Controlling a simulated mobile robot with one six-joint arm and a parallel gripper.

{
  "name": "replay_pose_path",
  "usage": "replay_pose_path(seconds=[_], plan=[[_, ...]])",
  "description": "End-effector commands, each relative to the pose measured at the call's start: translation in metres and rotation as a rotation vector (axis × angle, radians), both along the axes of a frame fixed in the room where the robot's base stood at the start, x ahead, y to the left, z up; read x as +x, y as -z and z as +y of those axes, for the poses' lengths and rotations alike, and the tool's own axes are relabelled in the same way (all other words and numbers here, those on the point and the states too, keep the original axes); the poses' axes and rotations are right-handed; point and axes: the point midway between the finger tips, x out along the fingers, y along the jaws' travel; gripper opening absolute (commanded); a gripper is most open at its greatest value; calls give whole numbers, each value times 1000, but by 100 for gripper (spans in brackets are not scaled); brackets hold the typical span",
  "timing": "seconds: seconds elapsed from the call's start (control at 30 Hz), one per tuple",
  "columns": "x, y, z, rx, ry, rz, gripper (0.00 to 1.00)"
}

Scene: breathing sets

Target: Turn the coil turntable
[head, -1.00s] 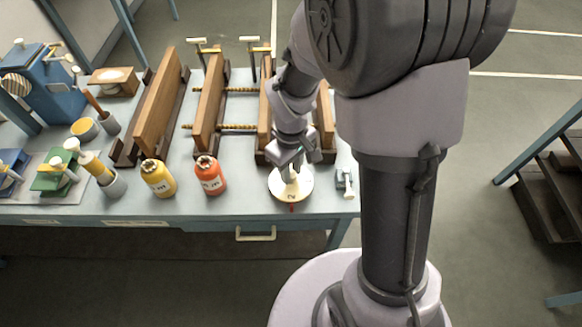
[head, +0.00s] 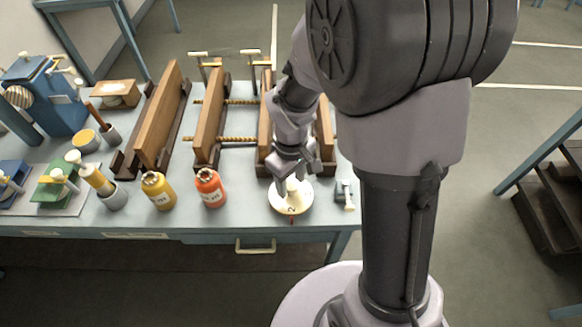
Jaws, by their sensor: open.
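The coil turntable appears to be the round cream disc (head: 291,201) at the right front of the blue-grey table, with a dark mark on its face and a small red pointer at its front edge. A pale knob stands up near its middle. My gripper (head: 290,183) points down over the disc, with its open fingers at the knob. Whether the fingers touch the knob cannot be told, as my wrist hides part of it.
Orange (head: 210,188) and yellow (head: 158,191) bottles stand left of the disc. Tall wooden boards (head: 209,120) stand behind. A small grey device (head: 345,194) sits close on the right. The table front has a drawer handle (head: 255,247).

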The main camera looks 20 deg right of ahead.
Motion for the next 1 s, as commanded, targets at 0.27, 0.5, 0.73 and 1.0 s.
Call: replay_pose_path(seconds=[0.27, 0.5, 0.73, 1.0], plan=[[1, -88, 0, -1, -1, -7, 48], [1, -151, 0, 0, 0, -4, 48], [0, -168, 0, 0, 0, -2, 48], [0, -168, 0, 0, -1, -1, 48]])
